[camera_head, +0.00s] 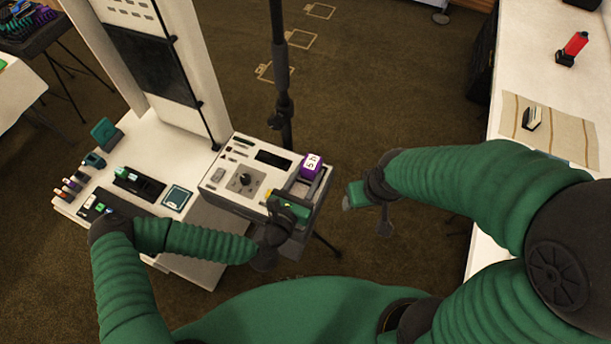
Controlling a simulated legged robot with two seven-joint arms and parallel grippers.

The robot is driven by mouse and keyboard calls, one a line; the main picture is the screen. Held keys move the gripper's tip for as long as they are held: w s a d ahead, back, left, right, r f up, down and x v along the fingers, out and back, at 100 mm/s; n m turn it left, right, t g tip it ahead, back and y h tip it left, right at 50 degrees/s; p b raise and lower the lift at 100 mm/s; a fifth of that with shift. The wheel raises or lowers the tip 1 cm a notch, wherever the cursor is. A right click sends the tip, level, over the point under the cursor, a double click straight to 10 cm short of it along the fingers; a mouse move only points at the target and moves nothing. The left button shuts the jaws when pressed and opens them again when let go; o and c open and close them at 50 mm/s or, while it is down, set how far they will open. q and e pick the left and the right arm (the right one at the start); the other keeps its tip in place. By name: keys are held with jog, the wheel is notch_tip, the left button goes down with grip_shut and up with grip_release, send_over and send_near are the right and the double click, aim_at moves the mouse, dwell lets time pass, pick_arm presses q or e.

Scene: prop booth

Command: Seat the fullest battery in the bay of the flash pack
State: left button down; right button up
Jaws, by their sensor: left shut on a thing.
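The flash pack (221,188) is a pale box with a dial and dark slots, at the right end of the white table. A purple battery (311,168) with dark marks on its white face is at the pack's right end. My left gripper (306,186) reaches in from the near side and appears shut on this battery, with dark bars on either side of it. Whether the battery touches the bay cannot be told; the bay is mostly hidden by the gripper. My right gripper (350,200) hangs apart, right of the pack; its fingers are unclear.
Several small coloured blocks (72,185) stand at the table's left edge. A black device (139,184) and a teal square (176,198) lie left of the pack. A dark pole (280,75) rises behind it. A white counter (545,92) with a red-topped item (574,46) is right.

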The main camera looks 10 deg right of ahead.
pick_arm(q)
jog(key=c, duration=1)
grip_release()
jog(key=o, duration=0.3)
jog(key=shift+a, duration=0.15)
jog(key=shift+s+a+f, duration=0.1)
jog(key=shift+s+a, duration=0.15)
jog(key=shift+s, duration=0.1)
jog(key=b+v, duration=0.2)
jog(key=v, duration=0.4)
jog(key=shift+s+a, duration=0.2)
jog(key=shift+a, duration=0.1)
